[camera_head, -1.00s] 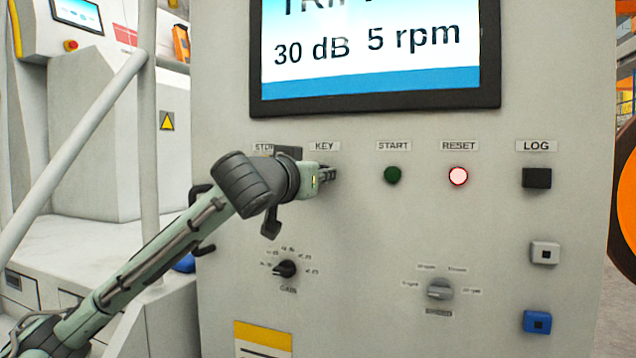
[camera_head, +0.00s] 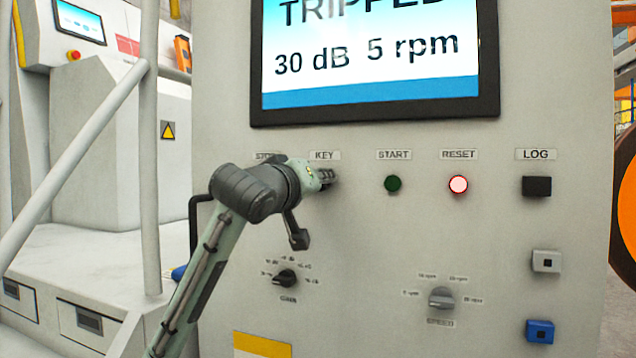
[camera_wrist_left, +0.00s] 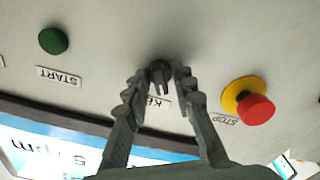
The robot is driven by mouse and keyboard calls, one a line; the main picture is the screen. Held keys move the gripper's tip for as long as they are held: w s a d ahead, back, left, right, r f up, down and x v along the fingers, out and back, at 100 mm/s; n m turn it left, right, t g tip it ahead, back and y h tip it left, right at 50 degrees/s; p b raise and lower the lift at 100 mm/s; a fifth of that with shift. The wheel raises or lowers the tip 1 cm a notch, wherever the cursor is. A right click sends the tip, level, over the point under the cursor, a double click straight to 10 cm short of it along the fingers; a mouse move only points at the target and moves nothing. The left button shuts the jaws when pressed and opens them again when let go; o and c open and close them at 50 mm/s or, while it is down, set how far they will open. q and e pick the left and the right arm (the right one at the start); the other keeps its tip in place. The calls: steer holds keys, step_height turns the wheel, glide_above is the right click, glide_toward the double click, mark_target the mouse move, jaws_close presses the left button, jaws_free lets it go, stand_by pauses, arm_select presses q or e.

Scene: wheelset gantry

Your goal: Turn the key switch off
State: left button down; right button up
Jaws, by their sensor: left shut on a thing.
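The key switch is a small dark knob (camera_wrist_left: 160,73) on the grey panel, under the KEY label (camera_head: 325,155). My left gripper (camera_head: 328,179) reaches it from the left and is shut on it. In the left wrist view, my left gripper's fingertips (camera_wrist_left: 161,75) stand on either side of the knob, and the panel's labels appear upside down and tilted. In the head view the knob is mostly hidden by the fingers, and its angle cannot be read. My right gripper is not in view.
The red stop button (camera_wrist_left: 256,108) is close beside the gripper, hidden by my wrist in the head view. The green START button (camera_head: 393,184) and lit RESET button (camera_head: 458,184) are to the right. The gain knob (camera_head: 286,278) is below. The screen (camera_head: 370,55) reads TRIPPED.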

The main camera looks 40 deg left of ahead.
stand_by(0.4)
arm_select(q)
steer(key=c, duration=1.6)
jaws_free()
steer(key=shift+o, duration=0.2)
steer(key=v, duration=0.7)
steer(key=shift+s, duration=0.25)
